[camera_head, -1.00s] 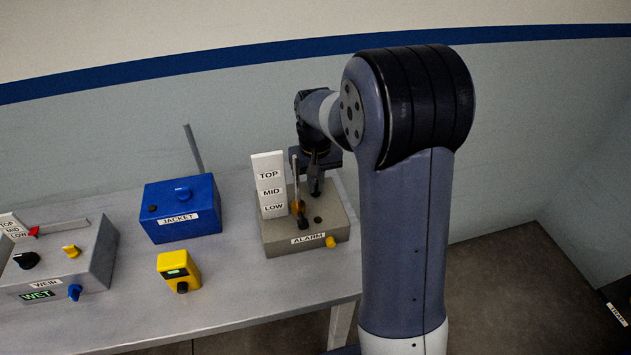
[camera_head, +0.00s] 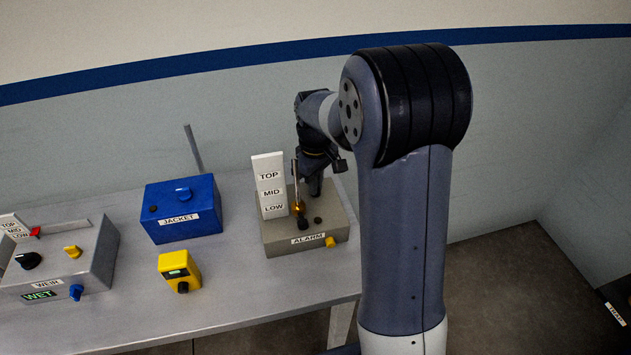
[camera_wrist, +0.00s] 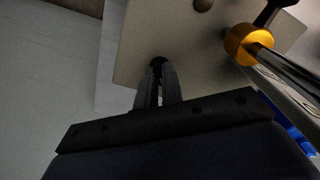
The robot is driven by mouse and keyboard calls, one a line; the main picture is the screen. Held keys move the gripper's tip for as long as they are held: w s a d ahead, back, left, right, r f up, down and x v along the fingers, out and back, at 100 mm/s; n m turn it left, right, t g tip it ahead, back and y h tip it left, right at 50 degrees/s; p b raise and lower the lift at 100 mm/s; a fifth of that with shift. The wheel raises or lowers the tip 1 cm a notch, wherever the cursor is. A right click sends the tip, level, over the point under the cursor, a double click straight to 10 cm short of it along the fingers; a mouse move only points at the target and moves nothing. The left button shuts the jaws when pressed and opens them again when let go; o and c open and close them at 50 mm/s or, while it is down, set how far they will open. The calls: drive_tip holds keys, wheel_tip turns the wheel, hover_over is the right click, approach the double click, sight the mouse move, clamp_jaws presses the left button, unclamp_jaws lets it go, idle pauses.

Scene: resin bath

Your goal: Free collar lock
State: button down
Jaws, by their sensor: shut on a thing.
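The grey ALARM box (camera_head: 275,238) stands at the right end of the bench, and its pale top fills the upper part of the wrist view (camera_wrist: 195,60). A metal rod (camera_head: 296,172) rises from it, with a brass collar (camera_head: 298,206) low on the rod; the collar shows at the upper right in the wrist view (camera_wrist: 243,42). My gripper (camera_wrist: 158,80) is at the box's far side, apart from the collar and rod. Its fingers are shut on a small dark knob (camera_wrist: 157,62) at the box top, mostly hidden between them. I cannot tell whether this knob is the collar lock.
A white TOP/MID/LOW plate (camera_head: 269,186) stands left of the rod. A yellow knob (camera_head: 330,241) is on the box's front. The blue JACKET box (camera_head: 180,222), a small yellow device (camera_head: 178,271) and the WEIR box (camera_head: 95,262) stand left. Bench between them is bare.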

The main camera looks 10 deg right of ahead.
drive_tip(key=n, duration=0.5)
drive_tip(key=shift+n, duration=0.4)
drive_tip(key=n, duration=0.4)
drive_tip(key=shift+n, duration=0.3)
drive_tip(key=c, duration=1.6)
unclamp_jaws()
drive_tip(key=shift+o, duration=0.2)
wheel_tip(320, 180, up, 11)
drive_tip(key=shift+f, duration=0.15)
